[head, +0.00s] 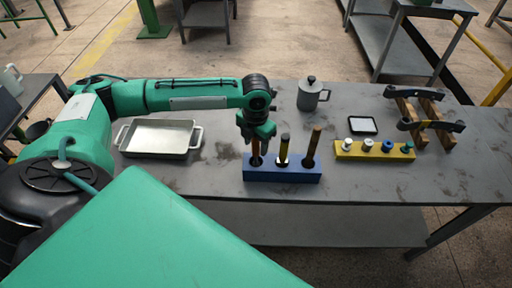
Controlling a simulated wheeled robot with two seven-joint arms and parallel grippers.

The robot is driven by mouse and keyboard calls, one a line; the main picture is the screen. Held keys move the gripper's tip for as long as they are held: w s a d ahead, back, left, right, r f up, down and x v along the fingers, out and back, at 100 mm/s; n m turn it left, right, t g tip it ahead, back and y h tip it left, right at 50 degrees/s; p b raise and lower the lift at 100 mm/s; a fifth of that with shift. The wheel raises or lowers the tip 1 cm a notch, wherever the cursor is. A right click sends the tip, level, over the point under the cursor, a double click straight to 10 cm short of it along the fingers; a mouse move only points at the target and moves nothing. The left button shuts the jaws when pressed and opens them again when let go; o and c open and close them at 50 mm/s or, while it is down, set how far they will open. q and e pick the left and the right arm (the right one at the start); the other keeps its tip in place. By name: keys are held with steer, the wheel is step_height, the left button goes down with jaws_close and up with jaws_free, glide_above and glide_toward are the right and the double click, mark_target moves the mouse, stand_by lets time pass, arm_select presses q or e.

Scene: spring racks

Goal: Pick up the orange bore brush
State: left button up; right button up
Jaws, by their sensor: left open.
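The blue rack (282,175) stands near the front edge of the grey table and holds three upright rods. The leftmost rod is orange-brown, which I take for the orange bore brush (256,148); its top is hidden by my left gripper. A yellow and black rod (283,150) stands in the middle and a brown one (312,148) leans slightly at the right. My left gripper (257,139) points down, open, over the orange brush, with its fingers about the upper part. I cannot tell whether they touch it. My right gripper is not in view.
A metal tray (160,137) lies to the left of the rack. A grey lidded mug (311,95) stands behind. A yellow block with small pegs (374,151), a small white-topped pad (362,125) and a wooden stand with dark bars (428,118) are at right.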

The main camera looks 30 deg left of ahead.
arm_select(q)
steer(key=c, duration=1.1)
steer(key=shift+o, duration=0.2)
steer(key=shift+r, duration=0.1)
step_height(320, 180, up, 20)
steer(key=b, duration=0.2)
